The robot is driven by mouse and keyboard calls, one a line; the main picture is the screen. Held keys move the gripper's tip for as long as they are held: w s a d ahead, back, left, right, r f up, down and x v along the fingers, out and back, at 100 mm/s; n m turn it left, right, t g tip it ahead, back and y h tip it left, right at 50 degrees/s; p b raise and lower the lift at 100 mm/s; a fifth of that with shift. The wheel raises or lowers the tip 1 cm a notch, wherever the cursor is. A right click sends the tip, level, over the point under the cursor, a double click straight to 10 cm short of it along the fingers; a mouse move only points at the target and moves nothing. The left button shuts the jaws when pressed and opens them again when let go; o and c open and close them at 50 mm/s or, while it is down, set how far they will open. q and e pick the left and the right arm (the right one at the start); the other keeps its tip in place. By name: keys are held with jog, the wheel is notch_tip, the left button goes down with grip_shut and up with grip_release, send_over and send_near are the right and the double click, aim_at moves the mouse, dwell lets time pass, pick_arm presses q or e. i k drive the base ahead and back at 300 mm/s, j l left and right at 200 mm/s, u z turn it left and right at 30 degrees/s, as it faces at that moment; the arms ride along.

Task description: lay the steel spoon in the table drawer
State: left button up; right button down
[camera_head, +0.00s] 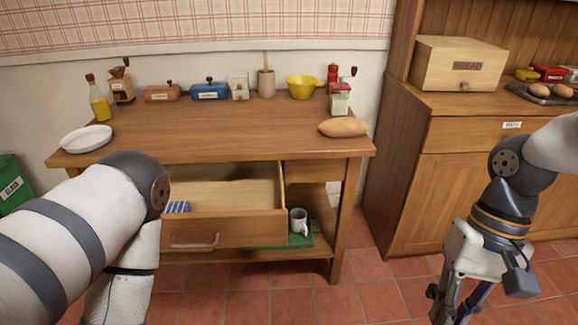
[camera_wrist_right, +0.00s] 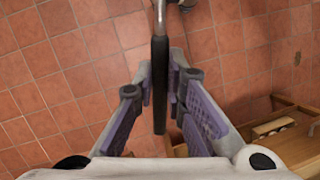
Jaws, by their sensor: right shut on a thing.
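The table drawer (camera_head: 252,232) is pulled open under the wooden table (camera_head: 225,135). A blue striped cloth lies at its left inside; the rest of the visible drawer floor is bare. My right gripper (camera_wrist_right: 161,85) is shut on the steel spoon (camera_wrist_right: 159,60). Its long black handle and metal neck show in the right wrist view; its head is not clearly seen. In the head view the right gripper hangs low at the right, in front of the cabinet and away from the drawer, its tips cut off. My left arm covers the drawer's left side; its gripper is out of view.
A white plate (camera_head: 86,138), an oil bottle (camera_head: 98,98), a yellow bowl (camera_head: 301,87) and a bread loaf (camera_head: 343,127) are on the table. A mug (camera_head: 299,221) stands below, beside the drawer. The cabinet (camera_head: 409,160) stands right, with a floor gap between.

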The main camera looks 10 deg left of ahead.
aim_at(210, 204)
jog(key=i+j+u, duration=0.1)
jog(key=u, duration=0.3)
jog(key=i+u, duration=0.3)
jog(key=u, duration=0.15)
jog(key=i+u, duration=0.2)
jog(key=u, duration=0.2)
jog(key=i+l+u, duration=0.15)
jog(key=u, duration=0.3)
jog(key=i+l+u, duration=0.15)
jog(key=u, duration=0.25)
